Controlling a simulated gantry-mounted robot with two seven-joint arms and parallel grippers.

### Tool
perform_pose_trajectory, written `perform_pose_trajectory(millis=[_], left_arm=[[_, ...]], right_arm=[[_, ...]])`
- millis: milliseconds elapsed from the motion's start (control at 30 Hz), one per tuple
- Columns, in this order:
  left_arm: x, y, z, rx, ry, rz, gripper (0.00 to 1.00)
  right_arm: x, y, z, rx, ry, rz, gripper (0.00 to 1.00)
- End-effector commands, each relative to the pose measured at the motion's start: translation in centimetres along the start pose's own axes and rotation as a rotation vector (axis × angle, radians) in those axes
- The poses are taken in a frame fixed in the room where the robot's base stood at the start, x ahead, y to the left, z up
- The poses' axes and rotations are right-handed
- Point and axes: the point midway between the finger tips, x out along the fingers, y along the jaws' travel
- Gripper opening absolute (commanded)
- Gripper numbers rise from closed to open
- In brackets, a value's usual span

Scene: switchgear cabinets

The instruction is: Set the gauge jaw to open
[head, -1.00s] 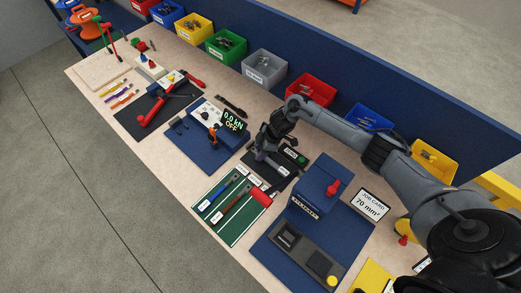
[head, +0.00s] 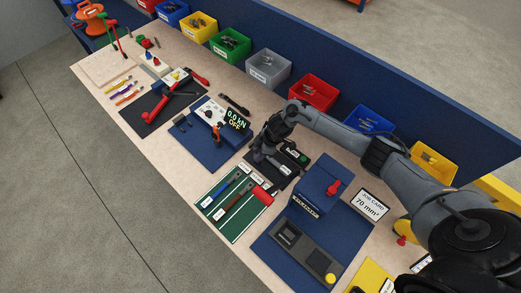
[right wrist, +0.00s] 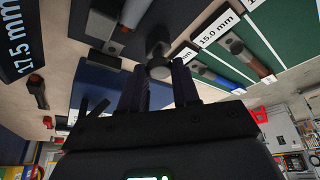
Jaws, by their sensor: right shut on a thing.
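The gauge is a dark unit on a black mat (head: 281,184), right of middle in the head view, with a small green-lit part (head: 294,153) at its far side. My right gripper (head: 259,166) is over the mat's left part, and its arm hides much of the gauge. In the right wrist view a large 17.5 mm readout (right wrist: 18,48) shows at the left. There the fingers of my right gripper (right wrist: 160,88) are shut on a small grey rounded knob (right wrist: 160,66). I cannot tell exactly how far the jaw stands apart. My left gripper is not in view.
A green tray (head: 236,228) with labelled tools lies just in front of the gauge. A blue mat with a display unit (head: 236,120) lies to the left, and a blue block (head: 316,186) with a red handle stands to the right. Coloured bins line the back.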

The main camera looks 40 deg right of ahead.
Motion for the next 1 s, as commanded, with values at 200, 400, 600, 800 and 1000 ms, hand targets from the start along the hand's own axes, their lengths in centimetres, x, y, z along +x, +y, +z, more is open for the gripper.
perform_pose_trajectory(millis=[200, 400, 600, 800, 1000], left_arm=[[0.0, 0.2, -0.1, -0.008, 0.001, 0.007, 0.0], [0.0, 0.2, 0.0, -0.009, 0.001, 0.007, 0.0], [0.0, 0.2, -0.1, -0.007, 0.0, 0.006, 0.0], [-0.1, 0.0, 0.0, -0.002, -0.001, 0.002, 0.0], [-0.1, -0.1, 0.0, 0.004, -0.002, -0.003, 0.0]], right_arm=[[0.0, -0.2, -0.3, -0.005, 0.006, -0.005, 0.56], [0.0, -0.1, -0.2, -0.004, 0.005, -0.004, 0.56], [-0.8, 0.0, -0.1, -0.004, 0.005, -0.002, 0.56], [-3.5, 0.0, -0.2, -0.006, 0.005, -0.001, 0.56], [-7.0, 0.0, -0.1, -0.007, 0.004, -0.001, 0.56]])
